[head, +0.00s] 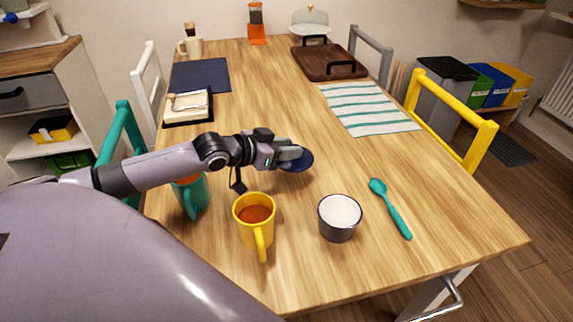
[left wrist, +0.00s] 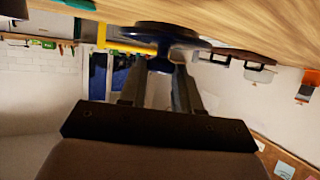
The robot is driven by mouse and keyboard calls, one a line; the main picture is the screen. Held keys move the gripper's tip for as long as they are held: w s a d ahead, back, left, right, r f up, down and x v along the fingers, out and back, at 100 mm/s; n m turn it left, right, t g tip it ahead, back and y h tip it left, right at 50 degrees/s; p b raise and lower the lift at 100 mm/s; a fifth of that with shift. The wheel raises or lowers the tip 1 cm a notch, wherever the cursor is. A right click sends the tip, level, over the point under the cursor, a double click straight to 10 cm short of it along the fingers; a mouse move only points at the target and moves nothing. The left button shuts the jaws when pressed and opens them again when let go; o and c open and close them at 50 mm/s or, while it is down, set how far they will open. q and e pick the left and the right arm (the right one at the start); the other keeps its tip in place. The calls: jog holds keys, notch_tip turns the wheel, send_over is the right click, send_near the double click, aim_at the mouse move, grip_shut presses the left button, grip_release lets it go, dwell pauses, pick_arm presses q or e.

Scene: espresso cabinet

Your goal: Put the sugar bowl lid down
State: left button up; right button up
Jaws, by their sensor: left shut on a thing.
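The sugar bowl lid (head: 303,160) is a dark blue disc with a knob, seen at the fingertips of my left gripper (head: 291,154) in the head view. My left gripper is shut on its knob. In the left wrist view the lid (left wrist: 172,37) shows between the two fingers, its disc close to the wood surface; whether it touches the table I cannot tell. The sugar bowl (head: 340,217) is a dark grey cup full of white sugar, open on top, to the right and nearer than the lid. My right gripper is not in view.
A yellow mug (head: 254,222) and a teal mug (head: 191,195) stand near my left arm. A teal spoon (head: 391,208) lies right of the bowl. A striped cloth (head: 368,109), a dark tray (head: 329,62) and a navy mat (head: 200,74) lie farther back. The table's middle is clear.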

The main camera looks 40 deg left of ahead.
aim_at(286, 163)
pick_arm(q)
jog(key=shift+f+b, duration=0.3)
jog(key=shift+f, duration=2.05)
jog(key=shift+f, duration=0.15)
jog(key=o, duration=1.1)
jog(key=shift+c, duration=0.2)
